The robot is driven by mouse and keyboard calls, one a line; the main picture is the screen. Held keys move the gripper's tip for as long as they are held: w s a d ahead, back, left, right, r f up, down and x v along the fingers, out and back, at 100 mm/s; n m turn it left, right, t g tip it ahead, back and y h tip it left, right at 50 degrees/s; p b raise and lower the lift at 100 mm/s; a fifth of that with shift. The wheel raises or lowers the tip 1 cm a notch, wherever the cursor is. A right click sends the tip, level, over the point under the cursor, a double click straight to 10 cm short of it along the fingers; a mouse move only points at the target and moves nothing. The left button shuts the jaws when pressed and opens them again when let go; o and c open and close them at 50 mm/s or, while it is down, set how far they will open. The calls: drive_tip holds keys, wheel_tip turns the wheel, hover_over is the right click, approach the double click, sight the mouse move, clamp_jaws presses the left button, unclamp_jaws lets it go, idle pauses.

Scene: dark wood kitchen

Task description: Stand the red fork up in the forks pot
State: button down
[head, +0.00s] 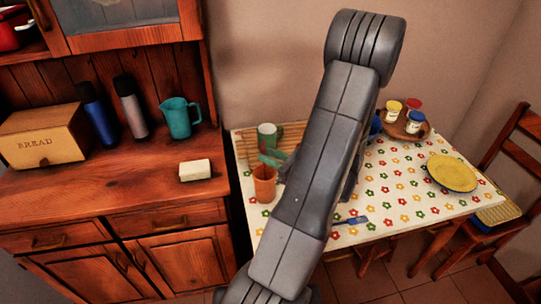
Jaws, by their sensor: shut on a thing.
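An orange-brown pot (264,184) stands upright near the left edge of the flowered table; I cannot read any mark that names it as the forks pot. My arm crosses the middle of the view and hides much of the table. I see no red fork clearly anywhere. A blue utensil (350,220) lies flat near the table's front edge.
A green mug (267,134) stands behind the pot. A round wooden tray (404,133) with several lidded jars and a yellow plate (452,173) are on the table's right. The cabinet (100,205) stands close on the left, with a teal jug (179,118). A chair (515,150) is at right.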

drive_tip(key=c, duration=1.2)
unclamp_jaws()
drive_tip(key=shift+o, duration=0.2)
drive_tip(key=b+v, duration=0.1)
drive_tip(key=v, duration=1.2)
drive_tip(key=shift+s+d+b, duration=0.25)
drive_tip(key=shift+d+b, duration=0.1)
drive_tip(key=shift+w+a, duration=0.1)
drive_tip(key=x, duration=0.4)
drive_tip(key=p+x, duration=0.1)
drive_tip(key=x, duration=0.4)
drive_tip(key=p+x, duration=0.1)
drive_tip(key=x, duration=0.3)
drive_tip(key=shift+w+a+r, duration=0.2)
drive_tip(key=shift+a+r, duration=0.15)
drive_tip(key=shift+r, duration=0.05)
drive_tip(key=shift+d+r+p, duration=0.1)
drive_tip(key=shift+r+p, duration=0.3)
drive_tip(key=shift+p, duration=0.1)
